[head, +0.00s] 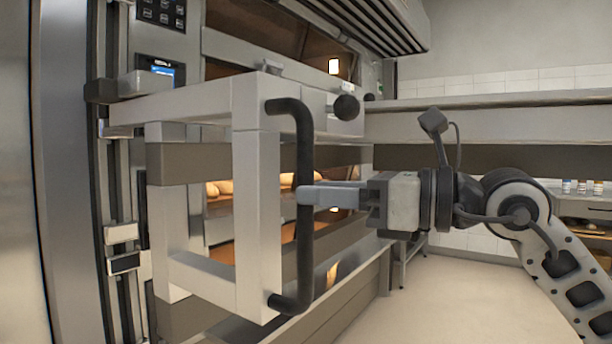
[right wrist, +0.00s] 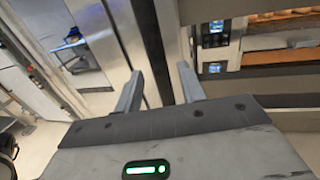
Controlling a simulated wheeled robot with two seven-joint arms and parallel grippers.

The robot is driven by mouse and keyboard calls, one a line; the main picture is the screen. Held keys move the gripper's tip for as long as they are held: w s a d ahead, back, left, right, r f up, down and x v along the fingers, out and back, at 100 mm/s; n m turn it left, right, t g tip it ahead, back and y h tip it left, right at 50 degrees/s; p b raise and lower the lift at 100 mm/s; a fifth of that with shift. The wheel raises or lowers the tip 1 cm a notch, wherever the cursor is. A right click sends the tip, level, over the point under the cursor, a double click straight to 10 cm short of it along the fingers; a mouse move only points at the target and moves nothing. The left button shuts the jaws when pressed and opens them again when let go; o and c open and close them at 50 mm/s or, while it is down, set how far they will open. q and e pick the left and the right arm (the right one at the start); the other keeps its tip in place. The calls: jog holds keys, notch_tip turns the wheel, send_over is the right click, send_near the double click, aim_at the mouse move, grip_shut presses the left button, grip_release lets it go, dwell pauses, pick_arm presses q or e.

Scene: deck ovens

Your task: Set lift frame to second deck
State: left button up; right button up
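The lift frame (head: 257,215) is a pale metal frame in front of the oven, with a flat top. A dark bent handle (head: 304,135) runs upright along its near side, and a round black knob (head: 347,107) sits near its top. My right gripper (head: 312,195) is at the middle of the handle, its near finger crossing in front of it. My left gripper is not in view.
The deck oven (head: 275,35) stands behind the frame, with lit bread (head: 222,188) in a lower deck. A dark vertical rail (head: 90,180) is at the frame's left. A counter (head: 470,120) runs along the right wall. The floor (head: 450,290) at right is clear.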

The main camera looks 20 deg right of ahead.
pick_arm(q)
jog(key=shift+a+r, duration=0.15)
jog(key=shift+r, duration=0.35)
pick_arm(e)
jog(key=shift+x, duration=1.5)
jog(key=shift+c, duration=0.3)
grip_shut()
pick_arm(q)
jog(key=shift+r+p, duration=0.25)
jog(key=shift+p, duration=0.2)
pick_arm(e)
jog(key=shift+r, duration=0.6)
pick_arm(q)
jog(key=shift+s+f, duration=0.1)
pick_arm(e)
jog(key=shift+o, duration=0.3)
grip_release()
jog(key=shift+f, duration=0.1)
